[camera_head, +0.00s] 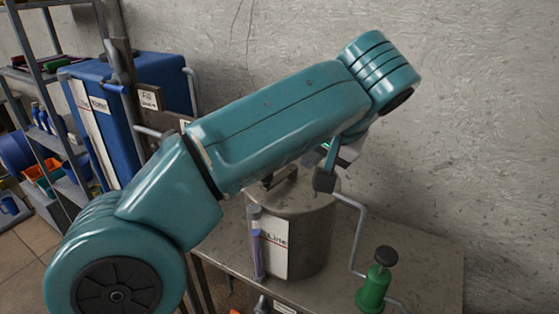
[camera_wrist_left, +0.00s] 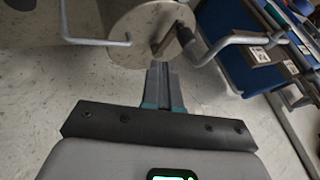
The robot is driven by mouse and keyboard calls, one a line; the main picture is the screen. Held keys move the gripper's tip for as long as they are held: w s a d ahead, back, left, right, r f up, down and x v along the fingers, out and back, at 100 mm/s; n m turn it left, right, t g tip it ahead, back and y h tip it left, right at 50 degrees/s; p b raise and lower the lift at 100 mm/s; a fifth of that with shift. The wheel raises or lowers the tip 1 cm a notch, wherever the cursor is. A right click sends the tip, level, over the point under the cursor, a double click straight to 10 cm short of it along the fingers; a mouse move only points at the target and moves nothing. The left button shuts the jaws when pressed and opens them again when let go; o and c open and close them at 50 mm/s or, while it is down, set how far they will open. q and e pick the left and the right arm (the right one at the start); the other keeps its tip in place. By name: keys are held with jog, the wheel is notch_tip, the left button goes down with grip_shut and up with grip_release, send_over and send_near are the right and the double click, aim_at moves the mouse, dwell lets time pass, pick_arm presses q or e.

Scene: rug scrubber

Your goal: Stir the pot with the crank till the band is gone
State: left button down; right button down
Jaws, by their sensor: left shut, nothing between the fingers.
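The pot (camera_head: 310,235) is a grey lidded cylinder on a bench, with a white label and a slim purple-tinted tube (camera_head: 257,245) on its front. Its round lid (camera_wrist_left: 130,22) shows in the wrist view. I cannot make out a band clearly. My right gripper is out of view.
A pale wall (camera_head: 480,120) stands close behind the bench (camera_head: 425,245). A blue cabinet (camera_head: 150,90) with labels and grey rails is at the left, beside a metal shelf (camera_head: 40,60) of coloured bins. The bench's right part looks mostly clear.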

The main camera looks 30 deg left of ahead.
pick_arm(q)
jog(key=x, duration=0.3)
jog(key=a+x, duration=0.1)
jog(key=x, duration=0.3)
jog(key=a+r+p+x, duration=0.1)
jog(key=x, duration=0.3)
jog(key=shift+a, duration=0.1)
jog(key=shift+s+a, duration=0.2)
jog(key=shift+a, duration=0.4)
jog(key=shift+f, duration=0.1)
jog(key=shift+w, duration=0.15)
